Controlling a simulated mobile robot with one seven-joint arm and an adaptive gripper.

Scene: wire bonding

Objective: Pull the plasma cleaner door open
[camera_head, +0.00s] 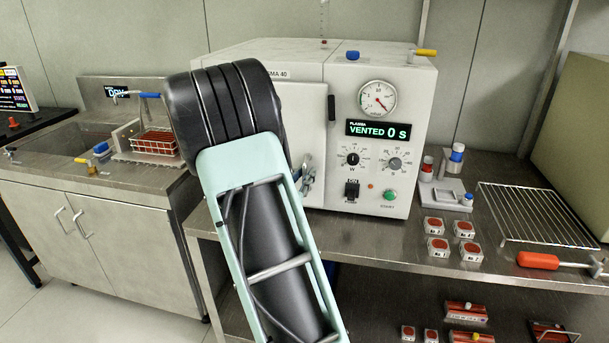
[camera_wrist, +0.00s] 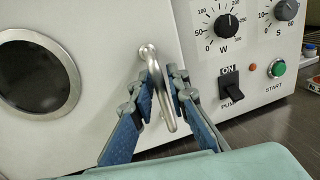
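The plasma cleaner (camera_head: 310,55) is a white box on the steel bench, with a display reading "VENTED 0 s". Its door (camera_head: 304,120) is mostly hidden behind my arm in the head view; in the wrist view the door (camera_wrist: 105,105) is a white panel with a round dark window (camera_wrist: 35,78) and looks closed. A metal door handle (camera_wrist: 156,88) hangs at the door's right side. My gripper (camera_wrist: 162,80) has its blue-padded fingers on both sides of the handle, with a gap visible; it also shows in the head view (camera_head: 307,178). Firm contact is not visible.
Knobs, a PUMP switch (camera_wrist: 230,84) and a green START button (camera_wrist: 278,67) lie right of the handle. Several red-topped parts (camera_head: 436,248), a wire rack (camera_head: 535,215) and an orange-handled tool (camera_head: 538,260) are on the bench at right. A sink (camera_head: 60,145) stands at left.

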